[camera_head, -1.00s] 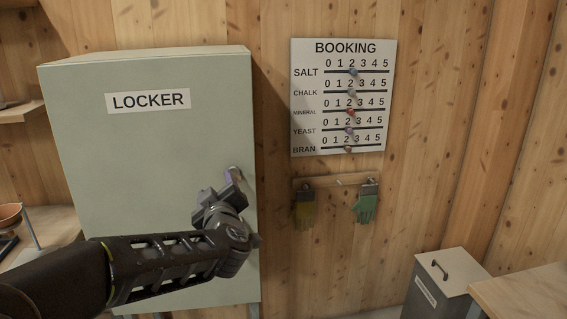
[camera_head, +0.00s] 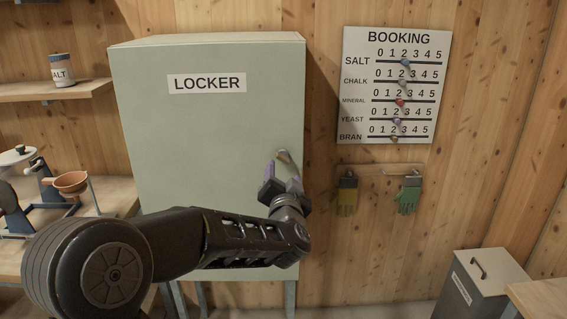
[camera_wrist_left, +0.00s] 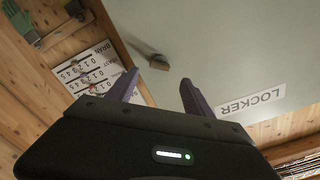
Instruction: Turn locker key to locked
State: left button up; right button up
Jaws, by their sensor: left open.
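The locker (camera_head: 215,130) is a pale green cabinet with a LOCKER label, shut, standing against the wood wall. Its key (camera_head: 284,157) sits at the right side of the door, partly hidden by my gripper in the head view. In the left wrist view the key (camera_wrist_left: 157,61) shows as a small grey and brown piece standing out from the door, beyond the fingertips. My left gripper (camera_head: 281,178) is open and empty, just below and in front of the key. Its fingers (camera_wrist_left: 160,84) are apart with nothing between them. My right gripper is not in view.
A BOOKING board (camera_head: 390,85) with coloured sliders hangs right of the locker. Gloves (camera_head: 409,195) hang on a rail below it. A grey bin (camera_head: 478,285) stands at the lower right. Shelves at the left hold a SALT can (camera_head: 62,70) and a small orange bowl (camera_head: 71,182).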

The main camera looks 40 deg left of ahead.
aim_at(283, 161)
pick_arm(q)
jog(key=x, duration=0.7)
jog(key=shift+w+a+p, duration=0.15)
jog(key=shift+a+p, duration=0.05)
jog(key=shift+p, duration=0.15)
jog(key=shift+c, duration=0.3)
grip_shut()
